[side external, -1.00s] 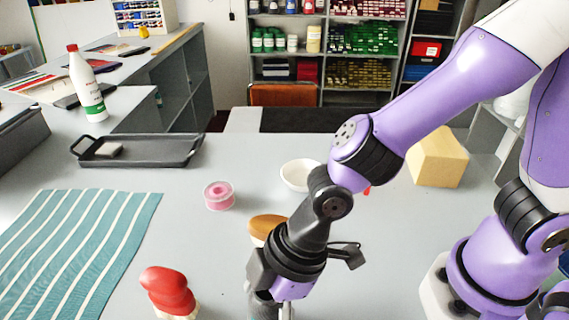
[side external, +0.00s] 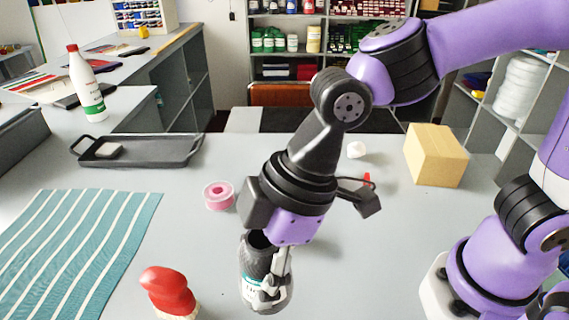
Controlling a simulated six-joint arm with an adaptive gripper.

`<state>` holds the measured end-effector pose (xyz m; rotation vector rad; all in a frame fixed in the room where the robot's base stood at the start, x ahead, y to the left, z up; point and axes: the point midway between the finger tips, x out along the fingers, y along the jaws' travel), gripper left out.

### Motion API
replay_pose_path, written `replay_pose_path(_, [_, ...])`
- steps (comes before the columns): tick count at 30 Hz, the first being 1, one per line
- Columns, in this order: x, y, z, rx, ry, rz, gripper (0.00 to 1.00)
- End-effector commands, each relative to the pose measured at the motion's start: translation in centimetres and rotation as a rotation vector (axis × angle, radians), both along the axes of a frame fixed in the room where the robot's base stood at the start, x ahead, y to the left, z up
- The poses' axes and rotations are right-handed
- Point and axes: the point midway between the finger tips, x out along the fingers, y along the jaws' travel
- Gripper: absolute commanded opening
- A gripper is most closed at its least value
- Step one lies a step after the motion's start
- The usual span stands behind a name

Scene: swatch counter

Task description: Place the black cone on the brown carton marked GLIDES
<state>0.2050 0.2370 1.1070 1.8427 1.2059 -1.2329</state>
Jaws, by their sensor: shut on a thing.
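My gripper (side external: 271,285) is at the lower middle of the side external view, pointing down. It is shut on the black cone (side external: 254,266), a dark grey, mottled piece with a pale, teal-marked lower end. The fingers cover part of the cone, and it appears held above the counter. The brown carton (side external: 435,157) stands at the back right of the counter, apart from my gripper. No lettering can be read on its visible faces.
A red-topped object (side external: 168,291) stands left of my gripper. A pink spool (side external: 219,195) lies behind it. A black tray (side external: 138,151) and striped teal cloth (side external: 85,250) are at left. A small white object (side external: 356,149) and red piece (side external: 367,179) lie between arm and carton.

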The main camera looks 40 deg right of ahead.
Motion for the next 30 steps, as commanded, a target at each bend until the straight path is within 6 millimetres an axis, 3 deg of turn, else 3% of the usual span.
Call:
replay_pose_path(5, [3.7,-3.1,1.6,0.002,-0.003,-0.194,0.18])
replay_pose_path(8, [6.9,-6.8,2.3,0.002,-0.004,-0.397,0.18])
replay_pose_path(12, [10.8,-13.8,3.8,0.003,-0.006,-0.745,0.18])
replay_pose_path(16, [12.6,-21.5,5.4,0.004,-0.007,-1.103,0.18])
replay_pose_path(20, [12.3,-29.5,7.1,0.005,-0.009,-1.477,0.18])
replay_pose_path(24, [10.0,-36.7,8.7,0.004,-0.009,-1.852,0.18])
replay_pose_path(27, [7.9,-40.4,9.6,0.003,-0.009,-2.066,0.18])
replay_pose_path(30, [6.2,-42.7,10.2,0.002,-0.009,-2.218,0.18])
